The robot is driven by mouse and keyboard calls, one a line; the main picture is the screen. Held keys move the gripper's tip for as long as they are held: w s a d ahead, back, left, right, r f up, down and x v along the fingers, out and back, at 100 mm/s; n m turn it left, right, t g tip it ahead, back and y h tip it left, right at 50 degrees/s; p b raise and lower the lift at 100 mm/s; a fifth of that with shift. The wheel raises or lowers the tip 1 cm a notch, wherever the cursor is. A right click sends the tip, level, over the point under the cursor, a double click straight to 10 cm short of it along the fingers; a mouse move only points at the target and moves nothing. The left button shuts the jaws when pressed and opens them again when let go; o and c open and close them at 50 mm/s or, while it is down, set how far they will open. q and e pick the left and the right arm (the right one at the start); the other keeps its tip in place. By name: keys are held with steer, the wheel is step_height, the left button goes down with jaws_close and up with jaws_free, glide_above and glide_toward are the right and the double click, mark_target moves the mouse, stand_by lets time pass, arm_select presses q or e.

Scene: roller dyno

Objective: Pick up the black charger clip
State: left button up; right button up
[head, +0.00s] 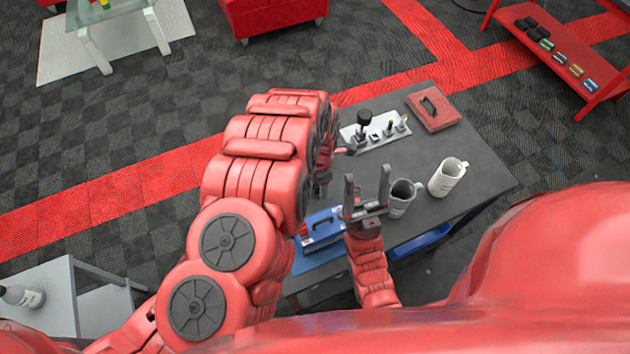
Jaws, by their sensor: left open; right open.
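My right gripper (367,190) is open and empty, fingers pointing up, over the table's near part, beside a dark grey mug.
The grey tray (350,134) holds several small pieces. A blue box (321,229) sits at the table's near left. The table's right side (487,187) is clear.

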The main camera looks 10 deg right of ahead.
arm_select(q)
steer(key=shift+d+f, duration=0.1)
steer(key=shift+f, duration=0.4)
steer(key=shift+c, duration=0.3)
steer(key=shift+w, duration=0.1)
jaws_close()
steer(key=shift+f, duration=0.1)
stand_by(0.6)
